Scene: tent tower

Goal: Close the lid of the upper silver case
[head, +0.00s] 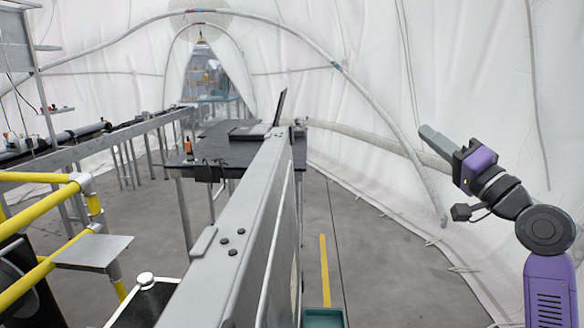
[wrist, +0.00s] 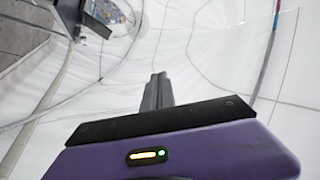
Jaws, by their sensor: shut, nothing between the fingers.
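A silver case (head: 249,131) sits far off on the dark table, small in the head view. Its lid (head: 280,106) stands raised, tilted up on the right side of the case. I cannot tell whether another case lies under it. My gripper (head: 424,131) is held up in the air on the right, well apart from the case and in front of the white tent wall. Its fingers are shut and empty, pointing left. In the wrist view the closed fingers (wrist: 160,76) point up the picture toward white fabric. The case cannot be made out clearly there.
A long grey beam (head: 240,220) runs from the near foreground toward the dark table (head: 212,148). Yellow rails (head: 42,261) and a metal-framed conveyor (head: 60,160) stand left. A teal bin (head: 324,318) is at the bottom. Grey floor right of the beam is mostly clear.

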